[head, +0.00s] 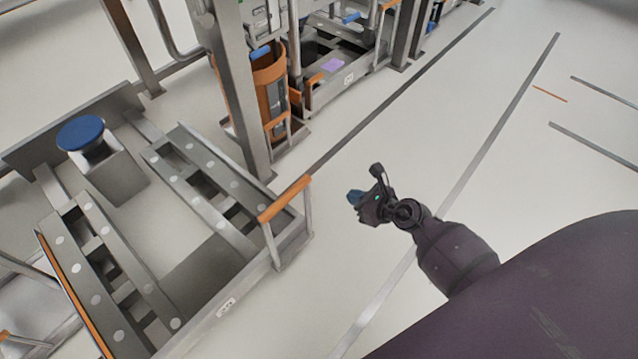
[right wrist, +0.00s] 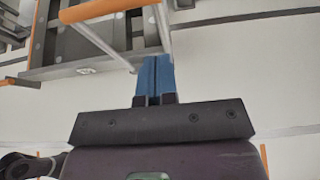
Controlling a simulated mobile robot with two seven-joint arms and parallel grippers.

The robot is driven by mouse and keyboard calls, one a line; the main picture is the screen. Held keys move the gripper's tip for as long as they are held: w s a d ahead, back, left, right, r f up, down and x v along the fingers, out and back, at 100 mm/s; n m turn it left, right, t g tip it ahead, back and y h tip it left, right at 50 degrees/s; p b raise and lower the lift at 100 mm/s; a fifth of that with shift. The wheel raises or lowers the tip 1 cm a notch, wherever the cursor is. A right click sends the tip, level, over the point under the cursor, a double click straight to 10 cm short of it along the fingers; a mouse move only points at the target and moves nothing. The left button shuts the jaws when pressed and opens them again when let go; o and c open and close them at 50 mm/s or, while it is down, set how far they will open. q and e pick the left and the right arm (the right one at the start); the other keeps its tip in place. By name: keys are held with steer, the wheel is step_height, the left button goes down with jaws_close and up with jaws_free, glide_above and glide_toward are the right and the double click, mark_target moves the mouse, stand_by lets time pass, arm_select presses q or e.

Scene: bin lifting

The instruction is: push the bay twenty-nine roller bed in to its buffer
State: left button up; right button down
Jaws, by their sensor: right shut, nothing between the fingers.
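A grey roller bed (head: 215,250) with two rails of pale rollers stands on the floor at the left. An orange-topped handle (head: 284,199) rises at its near right corner; the handle also shows in the right wrist view (right wrist: 95,10). A small label (head: 226,307) on its front beam is too small to read. A blue round buffer (head: 80,132) on a grey block stands at the bed's far end; I cannot tell whether they touch. My right gripper (head: 355,197) is shut and empty, its blue fingers (right wrist: 154,62) to the right of the handle and apart from it. My left gripper is out of view.
A grey post (head: 238,95) stands behind the handle. Beyond it are an orange bin (head: 270,85) and another grey bed (head: 345,85) with a purple item. The striped pale floor (head: 480,110) to the right is clear.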

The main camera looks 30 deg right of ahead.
steer(key=b, duration=0.3)
glide_toward(311, 181)
step_height(311, 181, down, 3)
steer(key=w, duration=0.2)
steer(key=w+a, duration=0.1)
steer(key=w, duration=0.1)
steer(key=w+a+b, duration=0.1)
steer(key=shift+w+a+f, duration=0.1)
steer(key=shift+w+f, duration=0.1)
steer(key=shift+w, duration=0.2)
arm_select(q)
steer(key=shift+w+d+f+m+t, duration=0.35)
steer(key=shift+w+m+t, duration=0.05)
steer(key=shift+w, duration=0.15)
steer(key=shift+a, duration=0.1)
arm_select(e)
steer(key=shift+w+r, duration=0.1)
steer(key=shift+w, duration=0.05)
